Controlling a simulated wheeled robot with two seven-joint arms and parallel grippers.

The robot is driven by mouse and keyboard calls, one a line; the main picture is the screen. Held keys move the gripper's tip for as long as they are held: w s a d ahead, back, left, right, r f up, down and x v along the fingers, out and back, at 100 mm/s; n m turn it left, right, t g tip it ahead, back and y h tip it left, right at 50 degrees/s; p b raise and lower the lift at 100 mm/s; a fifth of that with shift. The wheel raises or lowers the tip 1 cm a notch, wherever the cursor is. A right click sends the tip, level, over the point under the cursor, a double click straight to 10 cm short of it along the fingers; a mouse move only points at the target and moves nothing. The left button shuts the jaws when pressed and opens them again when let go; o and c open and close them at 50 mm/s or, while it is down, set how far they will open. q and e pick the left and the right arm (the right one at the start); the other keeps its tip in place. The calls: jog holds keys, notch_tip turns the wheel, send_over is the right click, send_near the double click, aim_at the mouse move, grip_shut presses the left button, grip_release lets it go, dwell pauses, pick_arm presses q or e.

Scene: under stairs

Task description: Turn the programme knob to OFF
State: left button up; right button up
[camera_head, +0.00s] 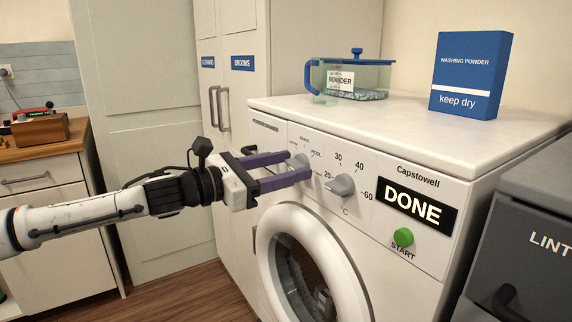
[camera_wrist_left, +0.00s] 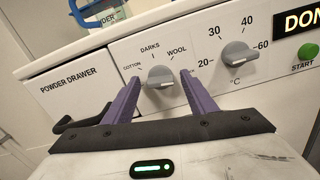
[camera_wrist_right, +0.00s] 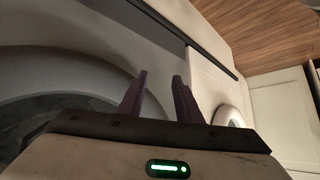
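The grey programme knob (camera_head: 299,160) is on the white washing machine's front panel, left of the temperature knob (camera_head: 342,185). My left gripper (camera_head: 298,167) is open, with its purple fingers pointing at the panel around the programme knob. In the left wrist view the programme knob (camera_wrist_left: 160,77) shows between the fingertips (camera_wrist_left: 160,76), with a gap on both sides. COTTON, DARKS and WOOL are printed around it; a further mark is mostly hidden by the right-hand finger. I cannot tell the exact pointer direction. My right gripper (camera_wrist_right: 160,77) is open and empty, and outside the head view.
A DONE display (camera_head: 416,208) and green START button (camera_head: 403,237) are to the right, with the round door (camera_head: 312,265) below. A powder drawer handle (camera_wrist_left: 80,124) is left of the knob. A powder jar (camera_head: 350,78) and blue box (camera_head: 471,75) stand on top.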

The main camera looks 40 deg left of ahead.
pick_arm(q)
jog(key=c, duration=1)
